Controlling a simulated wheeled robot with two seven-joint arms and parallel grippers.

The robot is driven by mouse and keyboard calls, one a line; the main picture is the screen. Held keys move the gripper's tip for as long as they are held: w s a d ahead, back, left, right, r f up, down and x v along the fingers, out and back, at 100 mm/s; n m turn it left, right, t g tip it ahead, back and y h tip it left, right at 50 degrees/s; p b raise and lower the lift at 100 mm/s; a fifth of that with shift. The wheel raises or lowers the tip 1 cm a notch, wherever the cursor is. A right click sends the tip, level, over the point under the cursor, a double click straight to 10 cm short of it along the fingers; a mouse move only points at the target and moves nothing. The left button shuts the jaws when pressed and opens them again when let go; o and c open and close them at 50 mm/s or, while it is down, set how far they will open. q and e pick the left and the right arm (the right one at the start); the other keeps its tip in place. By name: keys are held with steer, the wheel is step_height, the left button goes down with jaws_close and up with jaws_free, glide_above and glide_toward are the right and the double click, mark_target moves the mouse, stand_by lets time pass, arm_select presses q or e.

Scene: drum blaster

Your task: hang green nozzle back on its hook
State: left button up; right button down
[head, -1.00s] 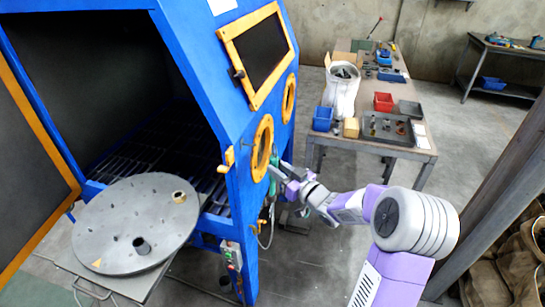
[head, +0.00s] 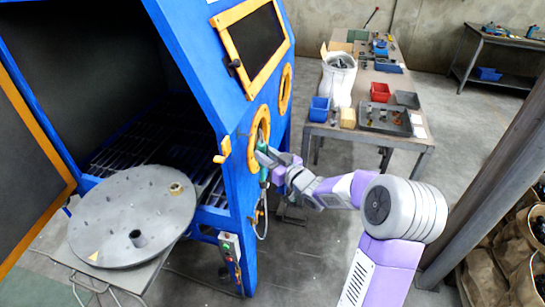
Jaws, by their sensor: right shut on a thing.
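The green nozzle (head: 264,178) is a small, slim, upright thing in front of the blue cabinet's side, just below and right of the lower yellow ring port (head: 260,140). My right gripper (head: 268,160) is shut on it, beside the port. A pale hose (head: 266,222) hangs below the nozzle along the cabinet. The hook cannot be made out clearly; a small yellowish fitting (head: 255,214) shows on the cabinet side below the nozzle. My left gripper is not in view.
The blue blast cabinet (head: 205,75) stands open at left, with a round turntable (head: 110,215) on its front shelf. A control box (head: 230,250) is on its corner. A workbench (head: 385,140) with bins stands behind my right arm. Grey floor lies between.

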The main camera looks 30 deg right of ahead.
steer(key=shift+w+a+f+b, duration=0.35)
steer(key=shift+w+a+b, duration=0.25)
steer(key=shift+w+a, duration=0.2)
steer(key=shift+w+a+f+b, duration=0.3)
steer(key=shift+w+a+b, duration=0.3)
steer(key=shift+w, duration=0.3)
steer(key=c, duration=0.8)
jaws_free()
